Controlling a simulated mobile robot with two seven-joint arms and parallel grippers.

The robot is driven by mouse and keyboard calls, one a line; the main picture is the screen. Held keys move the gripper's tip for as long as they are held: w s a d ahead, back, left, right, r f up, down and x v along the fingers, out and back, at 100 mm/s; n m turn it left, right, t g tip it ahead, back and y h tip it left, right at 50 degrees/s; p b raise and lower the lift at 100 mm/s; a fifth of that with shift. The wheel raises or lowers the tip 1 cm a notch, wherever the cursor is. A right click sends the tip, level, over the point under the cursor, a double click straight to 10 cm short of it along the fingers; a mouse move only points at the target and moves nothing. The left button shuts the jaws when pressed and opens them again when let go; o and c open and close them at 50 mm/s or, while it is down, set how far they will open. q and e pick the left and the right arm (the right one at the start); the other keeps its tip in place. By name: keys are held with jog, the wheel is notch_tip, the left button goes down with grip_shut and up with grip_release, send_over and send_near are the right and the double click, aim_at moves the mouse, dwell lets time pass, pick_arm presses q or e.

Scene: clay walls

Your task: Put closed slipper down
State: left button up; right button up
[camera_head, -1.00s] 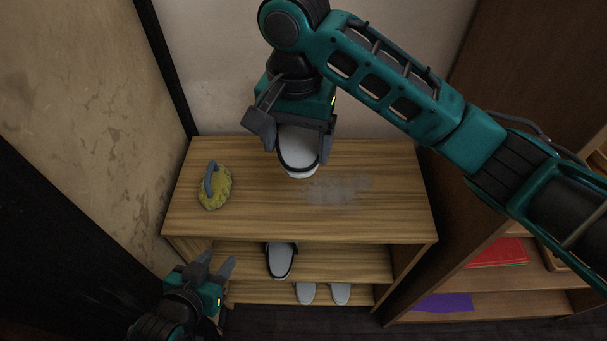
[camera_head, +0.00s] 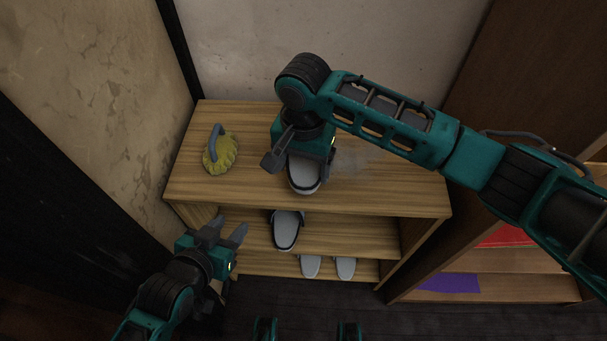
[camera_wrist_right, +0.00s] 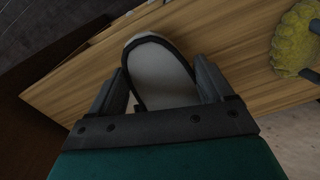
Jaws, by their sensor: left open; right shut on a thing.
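A closed slipper (camera_head: 304,174), white-grey with a dark trim, is between the fingers of my right gripper (camera_head: 302,160), above the front part of the wooden shelf's top (camera_head: 400,190). The right wrist view also shows the slipper (camera_wrist_right: 160,75) between both fingers, toe pointing away from the gripper. I cannot tell whether its sole touches the top. My left gripper (camera_head: 229,232) is open and empty, low in front of the shelf's left side. A similar slipper (camera_head: 286,230) lies on the middle shelf, and a pair of lighter slippers (camera_head: 311,265) is on the bottom shelf.
A yellow scrubbing brush (camera_head: 221,153) with a grey-blue handle lies on the top at the left. A greyish stain marks the top right of the slipper. A brown cabinet (camera_head: 465,262) stands at the right, walls at the left and back. The top's right front is clear.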

jog(key=shift+f+b, duration=0.4)
jog(key=shift+f, duration=1.5)
jog(key=o, duration=1)
